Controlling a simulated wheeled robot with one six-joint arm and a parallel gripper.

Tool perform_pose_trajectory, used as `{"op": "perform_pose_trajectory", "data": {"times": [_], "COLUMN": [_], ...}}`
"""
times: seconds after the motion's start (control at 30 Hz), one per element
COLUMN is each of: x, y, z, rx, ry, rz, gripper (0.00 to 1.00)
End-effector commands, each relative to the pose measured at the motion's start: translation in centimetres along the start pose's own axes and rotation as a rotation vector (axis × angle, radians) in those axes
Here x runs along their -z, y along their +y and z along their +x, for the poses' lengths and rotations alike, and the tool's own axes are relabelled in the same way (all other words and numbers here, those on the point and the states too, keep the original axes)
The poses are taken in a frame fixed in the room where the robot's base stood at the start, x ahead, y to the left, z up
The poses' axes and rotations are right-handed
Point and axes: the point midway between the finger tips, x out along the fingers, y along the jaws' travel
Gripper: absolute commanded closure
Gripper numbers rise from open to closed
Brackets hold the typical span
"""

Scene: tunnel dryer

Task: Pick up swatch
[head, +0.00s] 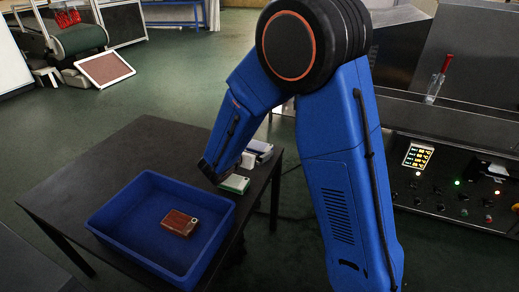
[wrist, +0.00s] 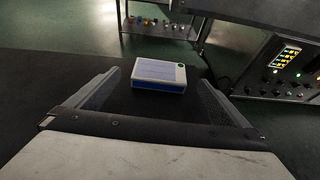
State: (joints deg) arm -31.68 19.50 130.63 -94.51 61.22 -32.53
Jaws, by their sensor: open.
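A flat white-topped block with blue sides and a small dark green spot at one corner, which looks like a swatch (wrist: 158,75), lies on the dark table ahead of my gripper in the wrist view. My gripper (wrist: 157,84) is open, its two grey fingers spread to either side of the block's near end, with nothing seen held. In the head view a pale block (head: 258,148) lies near the table's right edge, partly hidden by my arm. A white and green piece (head: 235,184) shows beside my gripper's end; I cannot tell whether it is separate.
A blue tray (head: 105,240) on the dark table (head: 150,140) holds a brown-red block (head: 180,223) with a pale corner spot. A grey machine with a control panel (head: 440,170) stands at the right. The table's left part is clear.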

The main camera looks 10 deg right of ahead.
Motion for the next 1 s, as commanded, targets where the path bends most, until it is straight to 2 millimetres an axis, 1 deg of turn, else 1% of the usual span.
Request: {"op": "perform_pose_trajectory", "data": {"times": [0.17, 0.43, 0.53, 0.7, 0.73, 0.77, 0.8, 0.87, 0.9, 1.0], "x": [0.1, 0.3, 0.3, 0.3, 0.3, 0.3, 0.3, 0.3, 0.3, 0.3], "y": [0.0, 0.0, 0.0, 0.0, 0.0, 0.0, 0.0, 0.0, 0.0, 0.0], "z": [1.2, 4.7, 5.2, 5.2, 5.2, 5.2, 5.2, 5.1, 5.1, 5.1], "rx": [0.001, 0.001, 0.001, 0.0, 0.0, 0.0, 0.0, 0.0, 0.0, 0.0], "ry": [0.0, 0.0, 0.0, 0.0, 0.0, 0.0, 0.0, 0.0, 0.0, 0.0], "rz": [0.0, 0.001, 0.001, 0.0, 0.0, 0.0, 0.0, 0.0, 0.0, 0.0], "gripper": [0.0, 0.0, 0.0, 0.0, 0.05, 0.12, 0.21, 0.36, 0.45, 0.45]}}
